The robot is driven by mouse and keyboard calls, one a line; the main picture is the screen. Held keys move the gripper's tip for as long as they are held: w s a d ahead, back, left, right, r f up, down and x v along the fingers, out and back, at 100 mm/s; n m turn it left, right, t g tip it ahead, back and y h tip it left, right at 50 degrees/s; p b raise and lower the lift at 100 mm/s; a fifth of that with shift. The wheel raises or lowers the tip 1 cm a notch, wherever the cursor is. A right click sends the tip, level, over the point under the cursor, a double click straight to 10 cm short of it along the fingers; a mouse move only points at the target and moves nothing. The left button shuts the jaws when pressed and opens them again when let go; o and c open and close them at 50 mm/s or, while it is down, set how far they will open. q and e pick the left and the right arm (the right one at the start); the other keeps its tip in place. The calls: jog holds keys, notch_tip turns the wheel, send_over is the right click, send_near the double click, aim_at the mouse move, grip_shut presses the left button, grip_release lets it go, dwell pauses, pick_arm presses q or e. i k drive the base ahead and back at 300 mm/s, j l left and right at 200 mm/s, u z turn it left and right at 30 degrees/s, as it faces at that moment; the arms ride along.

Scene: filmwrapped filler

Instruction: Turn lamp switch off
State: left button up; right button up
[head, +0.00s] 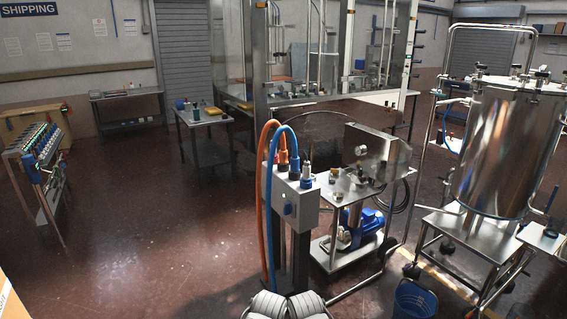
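I cannot make out a lamp or a lamp switch for certain in the head view. A grey box (300,208) stands on a dark post near the middle. It has connectors on top, a thick orange cable (263,190) and a blue cable (269,225). A small greenish spot shows on its front, too small to tell what it is. Grey rounded shapes at the bottom centre are cut off by the frame edge.
A steel cart (345,192) with a blue pump (360,228) stands behind the box. A large steel tank (508,150) and a blue bucket (413,300) are at right. A rack (38,160) and side table (203,121) stand left. The left-centre floor (150,220) is clear.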

aim_at(288, 207)
jog(key=i, duration=0.1)
jog(key=i+j, duration=0.4)
jog(key=i+j+u, duration=0.15)
jog(key=i+j, duration=0.2)
jog(key=i, duration=0.2)
jog(key=i+j, duration=0.35)
jog(key=i+j+u, duration=0.15)
jog(key=i+j, duration=0.15)
jog(key=i, duration=0.3)
